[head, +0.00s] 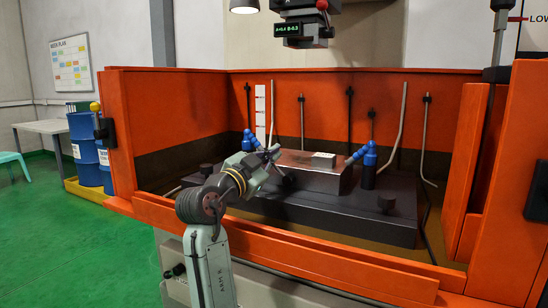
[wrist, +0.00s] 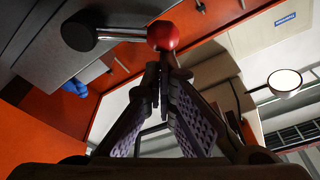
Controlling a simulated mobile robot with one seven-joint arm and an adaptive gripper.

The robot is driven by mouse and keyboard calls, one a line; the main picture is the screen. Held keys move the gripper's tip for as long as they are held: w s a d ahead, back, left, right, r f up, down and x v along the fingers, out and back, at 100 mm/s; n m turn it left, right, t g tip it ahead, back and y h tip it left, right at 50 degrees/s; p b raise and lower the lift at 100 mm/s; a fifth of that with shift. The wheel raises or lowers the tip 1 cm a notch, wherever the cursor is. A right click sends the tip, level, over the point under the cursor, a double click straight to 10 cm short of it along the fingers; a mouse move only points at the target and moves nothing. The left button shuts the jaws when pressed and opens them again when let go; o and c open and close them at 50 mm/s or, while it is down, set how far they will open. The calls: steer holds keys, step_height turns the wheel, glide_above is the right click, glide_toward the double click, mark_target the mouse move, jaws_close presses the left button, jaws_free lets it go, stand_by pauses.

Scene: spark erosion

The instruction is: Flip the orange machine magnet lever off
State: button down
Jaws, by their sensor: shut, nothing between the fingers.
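The pivot sits against a grey metal face. My gripper (wrist: 163,66) is shut and empty, its tips right by the red knob; I cannot tell if they touch it. In the head view my gripper (head: 273,152) is inside the orange machine's tank (head: 200,252), at the left end of the shiny metal block (head: 310,174). I cannot make out the red knob in the head view.
The block rests on a dark table (head: 340,218) in the tank. Blue jointed nozzles (head: 369,158) and thin upright pipes (head: 400,115) stand around it. The machine head (head: 303,30) hangs above. The tank's orange front wall (head: 270,246) lies under my arm.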

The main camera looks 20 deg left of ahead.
stand_by(0.5)
step_height(320, 180, up, 10)
stand_by(0.4)
stand_by(0.4)
